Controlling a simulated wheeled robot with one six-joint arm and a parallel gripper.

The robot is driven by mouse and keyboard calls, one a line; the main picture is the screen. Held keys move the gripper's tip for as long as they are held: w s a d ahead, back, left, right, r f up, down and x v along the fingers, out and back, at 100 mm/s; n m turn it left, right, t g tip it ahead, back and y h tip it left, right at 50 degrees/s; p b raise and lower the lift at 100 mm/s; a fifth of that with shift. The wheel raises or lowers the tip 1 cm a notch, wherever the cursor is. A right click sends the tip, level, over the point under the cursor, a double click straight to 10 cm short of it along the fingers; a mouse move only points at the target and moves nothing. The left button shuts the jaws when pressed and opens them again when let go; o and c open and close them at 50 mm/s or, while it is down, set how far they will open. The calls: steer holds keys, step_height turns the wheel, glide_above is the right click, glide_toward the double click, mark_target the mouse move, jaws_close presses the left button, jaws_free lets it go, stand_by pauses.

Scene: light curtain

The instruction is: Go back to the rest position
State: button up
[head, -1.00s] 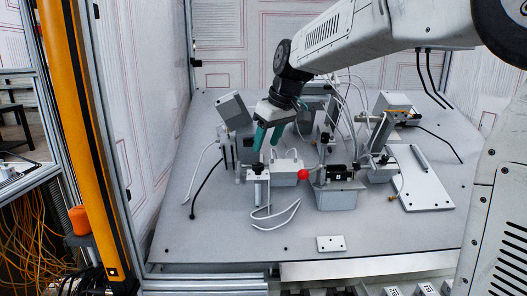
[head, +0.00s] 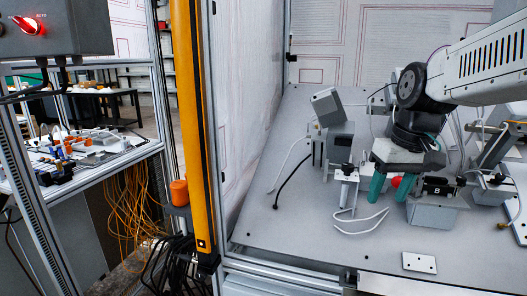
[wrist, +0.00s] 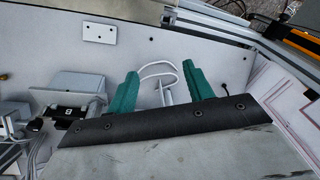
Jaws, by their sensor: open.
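My gripper (head: 391,187) has two green fingers spread apart with nothing between them. In the head view it hangs over the grey work plate (head: 290,215), in front of a red ball-shaped knob (head: 396,181) that it partly hides. In the wrist view the green fingers (wrist: 160,88) are apart above the plate, with a looped white cable showing between and beyond them. The arm reaches in from the right of the head view.
A block marked B (head: 436,188) stands close right of my gripper. A grey box on a stand (head: 327,107) is to the left. A yellow post (head: 192,120) edges the cell.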

steer(key=s+f, duration=0.2)
steer(key=s, duration=0.8)
steer(key=s+f+m+h, duration=0.1)
steer(key=s+f, duration=0.2)
steer(key=s, duration=0.8)
steer(key=shift+d+f+m, duration=0.25)
steer(key=shift+d+m, duration=0.05)
steer(key=shift+d, duration=0.05)
